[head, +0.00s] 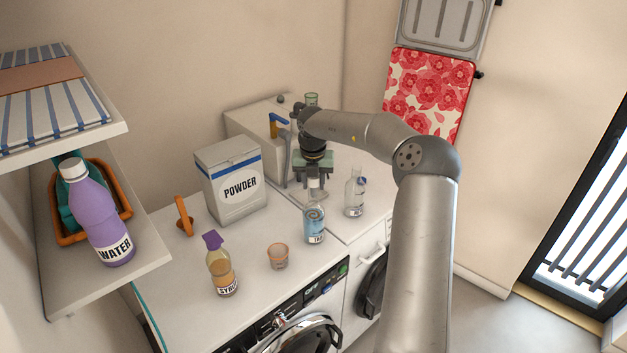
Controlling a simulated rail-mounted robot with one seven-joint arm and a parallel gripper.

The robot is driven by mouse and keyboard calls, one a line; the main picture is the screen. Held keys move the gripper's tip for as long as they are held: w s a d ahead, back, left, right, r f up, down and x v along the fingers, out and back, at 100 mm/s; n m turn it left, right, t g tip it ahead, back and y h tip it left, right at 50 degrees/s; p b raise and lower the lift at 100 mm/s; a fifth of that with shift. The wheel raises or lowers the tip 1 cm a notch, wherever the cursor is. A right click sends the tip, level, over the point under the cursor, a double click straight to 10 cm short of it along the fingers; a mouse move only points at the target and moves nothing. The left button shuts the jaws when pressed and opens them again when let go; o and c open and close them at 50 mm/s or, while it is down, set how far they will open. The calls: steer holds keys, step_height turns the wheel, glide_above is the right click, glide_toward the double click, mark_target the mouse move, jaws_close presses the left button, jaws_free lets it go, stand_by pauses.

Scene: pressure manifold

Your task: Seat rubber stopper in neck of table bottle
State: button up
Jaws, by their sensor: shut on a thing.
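My gripper (314,180) points down just above this bottle's neck and is shut. The thing in its jaws is small and mostly hidden by the fingers; I take it for the rubber stopper, as no other stopper shows. A pale piece shows between fingers and bottle; I cannot tell whether it is stopper or neck, or whether the two touch.
A second clear bottle (355,193) stands close on the right. A small orange-brown cup (278,256), syrup bottle (222,264) and powder box (232,182) are to the left. A pale box (249,128) stands behind. A shelf (128,281) with a purple water bottle (96,212) juts in left.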

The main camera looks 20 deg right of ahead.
steer(key=shift+f, duration=1.2)
steer(key=o, duration=1)
steer(key=shift+o, duration=0.2)
step_height(320, 180, up, 17)
steer(key=s+a+b, duration=0.1)
steer(key=s+b, duration=0.1)
steer(key=shift+s+a, duration=0.15)
steer(key=shift+r, duration=0.1)
